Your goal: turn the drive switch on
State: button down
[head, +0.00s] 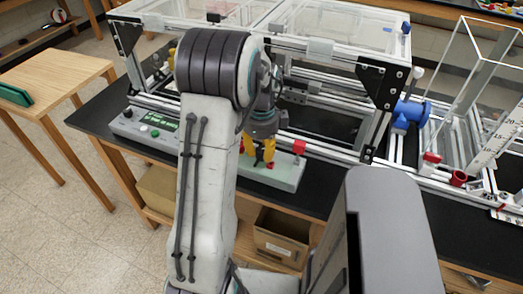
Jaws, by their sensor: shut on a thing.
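A long pale control box (285,177) lies along the front edge of the black bench, partly hidden by my arm. My gripper (259,157), with yellow fingers, points down over its right part. It is shut on a small red switch (270,165), most of which the fingers cover. I cannot tell whether this is the drive switch or which way it is set. A red block (299,147) stands at the box's right end.
An aluminium extrusion frame (323,150) with clear panels stands right behind the box. A blue fitting (411,112) and a clear upright case (480,60) are at the right. A wooden table (50,75) is at the left. An open box (282,237) sits under the bench.

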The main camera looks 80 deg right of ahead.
aim_at(262, 149)
jog(key=shift+a+f, duration=0.1)
jog(key=c, duration=0.9)
grip_release()
notch_tip(262, 149, up, 12)
jog(key=shift+r, duration=0.1)
dwell(0.6)
